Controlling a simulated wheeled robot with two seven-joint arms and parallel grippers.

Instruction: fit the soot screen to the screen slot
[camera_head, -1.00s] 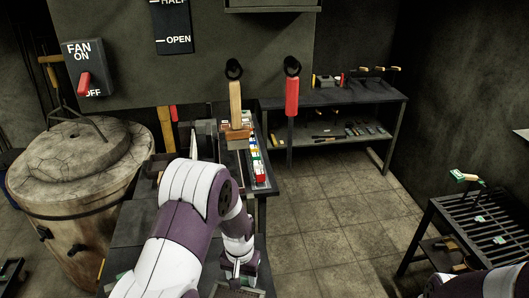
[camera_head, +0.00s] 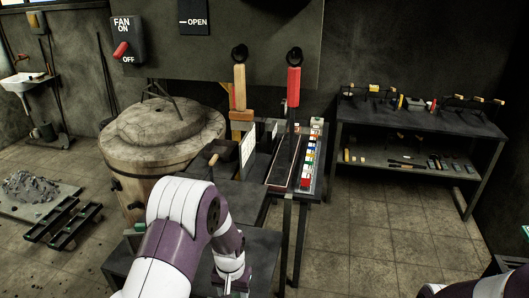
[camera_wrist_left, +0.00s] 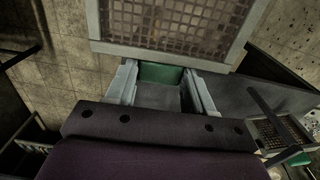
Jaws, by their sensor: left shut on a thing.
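In the left wrist view, a soot screen (camera_wrist_left: 165,22), brown mesh in a pale grey frame, spans the top of the picture; its far part is cut off. My left gripper (camera_wrist_left: 160,78) is shut on its green tab (camera_wrist_left: 160,75), with one finger on each side. In the head view my left gripper (camera_head: 229,281) is low in the centre, pointing down, and the screen is mostly cut off or hidden by my arm. I cannot make out the screen slot with certainty. My right arm only shows at the bottom right corner; its gripper is out of view.
A large round lidded furnace (camera_head: 160,135) stands left of centre. A dark bench (camera_head: 258,250) lies under my left arm. A rack with coloured blocks (camera_head: 309,160) and hanging handles is behind it. A shelf table (camera_head: 410,125) stands at right. The floor (camera_head: 370,245) between is clear.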

